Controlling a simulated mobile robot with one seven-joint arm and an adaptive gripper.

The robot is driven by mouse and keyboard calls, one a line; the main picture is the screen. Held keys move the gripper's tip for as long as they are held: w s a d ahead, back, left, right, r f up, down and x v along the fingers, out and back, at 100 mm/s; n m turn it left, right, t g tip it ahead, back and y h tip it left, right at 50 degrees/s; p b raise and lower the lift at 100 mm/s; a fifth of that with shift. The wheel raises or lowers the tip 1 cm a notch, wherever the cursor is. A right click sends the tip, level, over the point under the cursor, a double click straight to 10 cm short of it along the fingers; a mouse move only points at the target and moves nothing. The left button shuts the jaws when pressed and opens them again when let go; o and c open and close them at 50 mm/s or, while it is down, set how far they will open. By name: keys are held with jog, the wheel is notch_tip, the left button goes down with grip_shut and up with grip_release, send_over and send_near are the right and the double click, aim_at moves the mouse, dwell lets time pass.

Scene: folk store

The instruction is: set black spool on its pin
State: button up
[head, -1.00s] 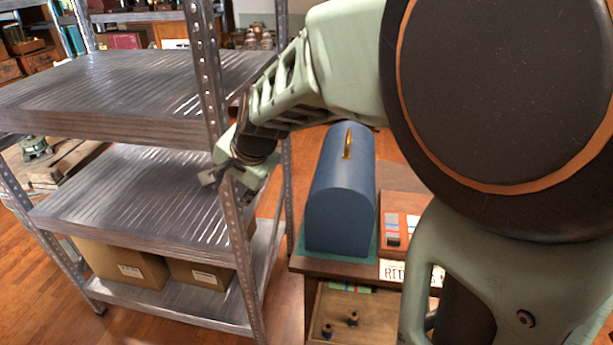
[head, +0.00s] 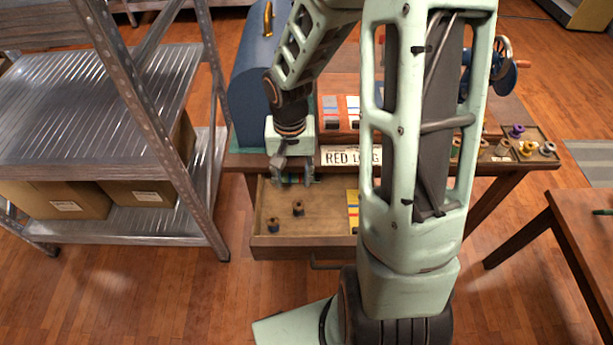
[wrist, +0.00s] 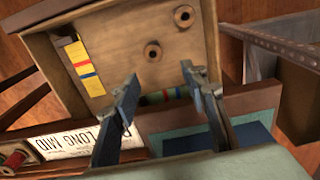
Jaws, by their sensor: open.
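A dark spool with a wooden top (head: 298,208), seemingly the black one, stands in the open wooden drawer (head: 325,226). It also shows in the wrist view (wrist: 152,50). A second spool with a bluish body (head: 273,225) stands nearer the drawer's front left; it shows in the wrist view too (wrist: 184,16). My gripper (head: 291,178) points down over the back of the drawer, behind both spools. A rack of coloured spools (head: 527,157) stands at the table's right; I cannot tell which pin is bare.
A blue domed case (head: 250,95) stands at the table's back left, beside a metal shelf (head: 95,115). A yellow card (head: 352,207) lies in the drawer. My arm hides the table's middle.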

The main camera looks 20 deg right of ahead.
aim_at(299, 202)
jog(key=f+b, duration=0.6)
jog(key=f, duration=0.1)
jog(key=d+f+b, duration=0.1)
jog(key=f+b, duration=0.1)
jog(key=f, duration=0.2)
jog(key=shift+s+b, duration=0.35)
jog(key=shift+b, duration=0.05)
dwell(0.5)
jog(key=c, duration=0.7)
jog(key=shift+r+p, duration=2.15)
jog(key=shift+r, duration=0.4)
